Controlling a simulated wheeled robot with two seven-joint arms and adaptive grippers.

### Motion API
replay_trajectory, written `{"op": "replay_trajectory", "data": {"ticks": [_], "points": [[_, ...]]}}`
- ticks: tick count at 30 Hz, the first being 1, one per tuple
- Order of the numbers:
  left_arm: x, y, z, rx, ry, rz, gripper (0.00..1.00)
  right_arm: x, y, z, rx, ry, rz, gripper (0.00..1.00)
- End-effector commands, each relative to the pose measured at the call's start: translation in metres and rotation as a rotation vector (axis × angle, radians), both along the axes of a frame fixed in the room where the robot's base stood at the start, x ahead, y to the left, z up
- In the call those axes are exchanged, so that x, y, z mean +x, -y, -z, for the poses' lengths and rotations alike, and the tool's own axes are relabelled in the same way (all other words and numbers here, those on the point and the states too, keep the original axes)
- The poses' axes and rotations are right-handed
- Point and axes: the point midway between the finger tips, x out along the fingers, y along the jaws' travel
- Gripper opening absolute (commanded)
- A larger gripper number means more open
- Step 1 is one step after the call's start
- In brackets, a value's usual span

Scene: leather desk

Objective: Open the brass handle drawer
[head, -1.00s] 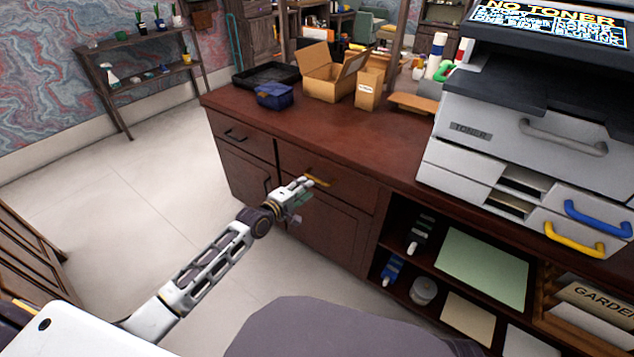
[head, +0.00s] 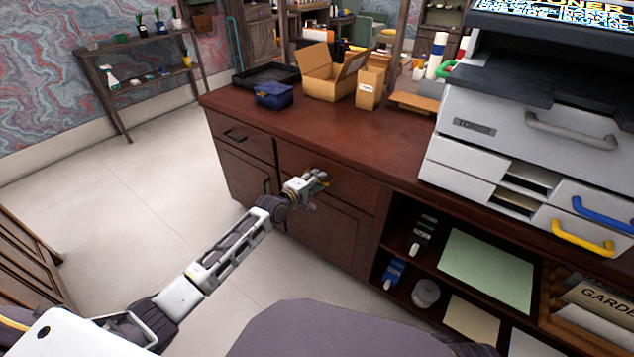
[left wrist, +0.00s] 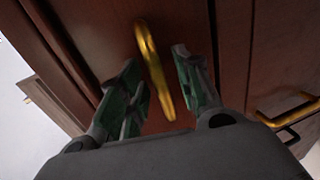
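The brass handle (left wrist: 152,62) is a curved gold bar on a dark reddish-brown drawer front (head: 352,190). The drawer looks shut, in the upper row of the desk. My left gripper (head: 319,181) is at this handle and mostly hides it in the head view. In the left wrist view, the green-padded fingers are open, one on each side of the handle. The bar runs between them and I see gaps at both sides; contact cannot be told. My right gripper is not in view.
A drawer with a dark handle (head: 235,136) is to the left. Open shelves (head: 405,245) and a grey printer (head: 520,130) are to the right. Cardboard boxes (head: 330,75) and a blue case (head: 273,96) stand on the desktop (head: 310,125). The floor in front is clear.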

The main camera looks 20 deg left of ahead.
Motion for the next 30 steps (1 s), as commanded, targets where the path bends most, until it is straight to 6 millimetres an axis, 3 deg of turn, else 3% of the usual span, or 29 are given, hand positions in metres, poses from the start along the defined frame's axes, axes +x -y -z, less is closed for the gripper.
{"op": "replay_trajectory", "data": {"ticks": [14, 22, 30], "points": [[0.0056, 0.0023, 0.001, 0.0, 0.0, 0.0, 0.34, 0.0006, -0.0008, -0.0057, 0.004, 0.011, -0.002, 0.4], [0.0055, 0.0023, 0.0009, 0.0, 0.0, 0.0, 0.02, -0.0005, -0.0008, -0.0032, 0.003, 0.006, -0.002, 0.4], [0.0055, 0.0022, 0.0011, 0.0, 0.0, 0.0, 0.0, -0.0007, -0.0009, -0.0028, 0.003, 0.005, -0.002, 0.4]]}}
